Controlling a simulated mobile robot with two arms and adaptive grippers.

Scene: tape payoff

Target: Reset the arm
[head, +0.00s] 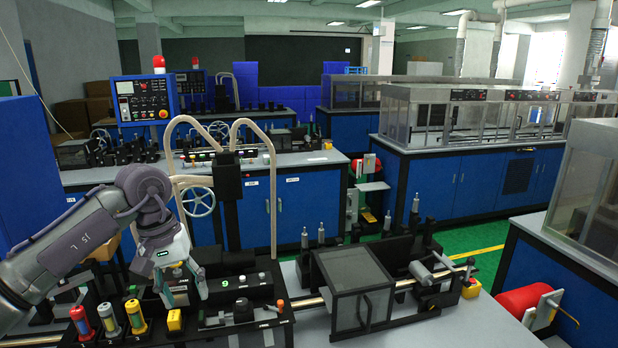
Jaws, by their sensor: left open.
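My left arm (85,235) comes in from the left, bent at the wrist. My left gripper (186,297) points down over the left part of the near machine bench. Its fingers are apart and I see nothing between them. It hangs close to a dark control box (240,290) with a green "9" and right above a yellow block (175,320); I cannot tell whether it touches anything. My right arm and gripper are not in view.
Red (81,322), grey (109,319) and yellow (135,317) cylinders stand left of the gripper. A cream tube frame (272,190) rises behind. Blue cabinets (450,190) stand farther back.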

